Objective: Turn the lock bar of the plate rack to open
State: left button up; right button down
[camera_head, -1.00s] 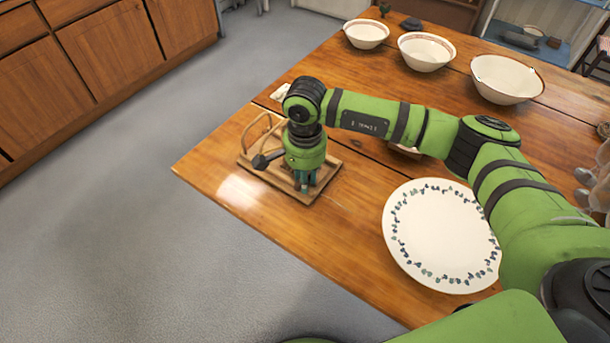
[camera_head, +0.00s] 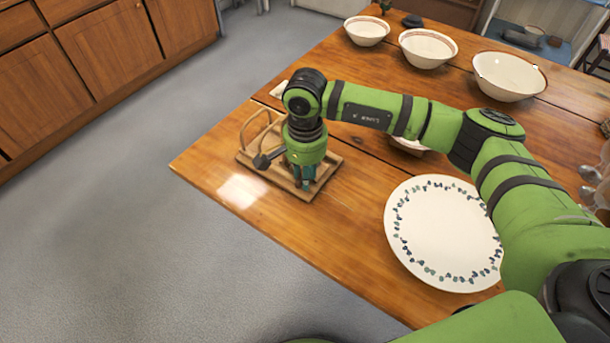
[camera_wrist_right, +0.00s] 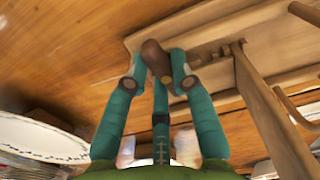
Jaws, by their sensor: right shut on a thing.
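The wooden plate rack (camera_head: 243,158) stands near the table's left corner, with upright wooden hoops at its left end. My right gripper (camera_head: 304,180) points down over the rack's right part. In the right wrist view, my right gripper (camera_wrist_right: 156,74) is shut on the dark brown lock bar (camera_wrist_right: 154,56), whose rounded end shows between the teal fingers. The rack (camera_wrist_right: 258,72) lies beside and behind it in that view. In the head view the gripper hides the lock bar. My left gripper is not in view.
A large white plate with a patterned rim (camera_head: 440,235) lies right of the rack. Another bowl (camera_head: 408,146) is partly hidden under my right forearm. Three bowls (camera_head: 366,32) (camera_head: 427,50) (camera_head: 507,78) stand at the back. The table's front-left edge (camera_head: 255,225) is close to the rack.

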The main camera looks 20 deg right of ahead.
jog(key=shift+n+b, duration=0.4)
jog(key=shift+n, duration=0.2)
jog(key=shift+f+n+b, duration=0.1)
jog(key=shift+n+b, duration=0.8)
jog(key=shift+b, duration=0.15)
jog(key=shift+n+b, duration=0.35)
jog(key=shift+n, duration=0.05)
